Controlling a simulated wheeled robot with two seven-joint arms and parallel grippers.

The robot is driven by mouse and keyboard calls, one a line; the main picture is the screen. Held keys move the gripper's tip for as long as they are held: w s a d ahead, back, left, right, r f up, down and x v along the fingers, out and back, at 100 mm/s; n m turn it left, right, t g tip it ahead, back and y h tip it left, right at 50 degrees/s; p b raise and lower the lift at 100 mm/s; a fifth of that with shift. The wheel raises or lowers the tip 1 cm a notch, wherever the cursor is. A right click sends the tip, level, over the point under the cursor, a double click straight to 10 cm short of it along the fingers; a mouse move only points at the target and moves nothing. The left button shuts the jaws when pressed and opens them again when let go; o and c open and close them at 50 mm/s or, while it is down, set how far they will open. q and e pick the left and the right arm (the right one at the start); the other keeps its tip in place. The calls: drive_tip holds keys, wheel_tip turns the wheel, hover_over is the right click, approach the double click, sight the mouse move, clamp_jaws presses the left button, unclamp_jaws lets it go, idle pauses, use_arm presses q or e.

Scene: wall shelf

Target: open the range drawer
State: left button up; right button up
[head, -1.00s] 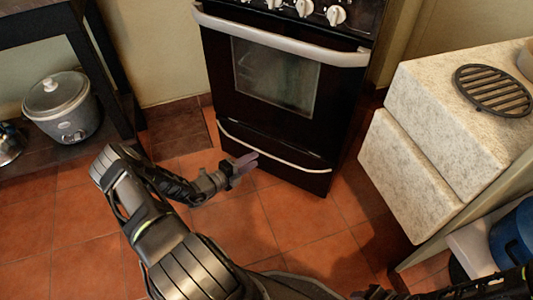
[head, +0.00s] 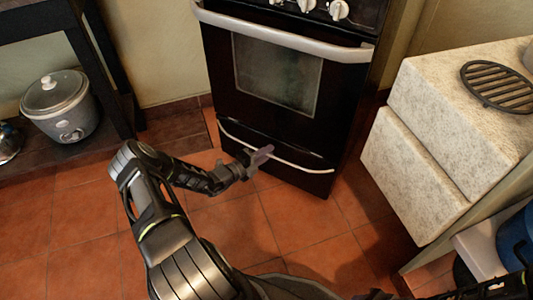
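The black range (head: 285,95) stands at the back centre. Its drawer (head: 290,160) is the low front panel with a thin, pale, curved handle (head: 296,166); the drawer looks shut, flush with the front. My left gripper (head: 263,155) is at the middle of that handle and overlaps it in the head view. I cannot tell if it touches the handle, or whether its small, dark fingers are open. Part of the handle is hidden behind it. Part of my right arm shows at the bottom right; its gripper is not in view.
A pale stone-faced counter (head: 420,170) with a round black grate (head: 500,87) on top stands to the right. A dark shelf with a slow cooker (head: 60,105) is at the left. The tiled floor (head: 310,215) before the range is clear.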

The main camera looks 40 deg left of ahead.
use_arm(q)
clamp_jaws()
idle(1.1)
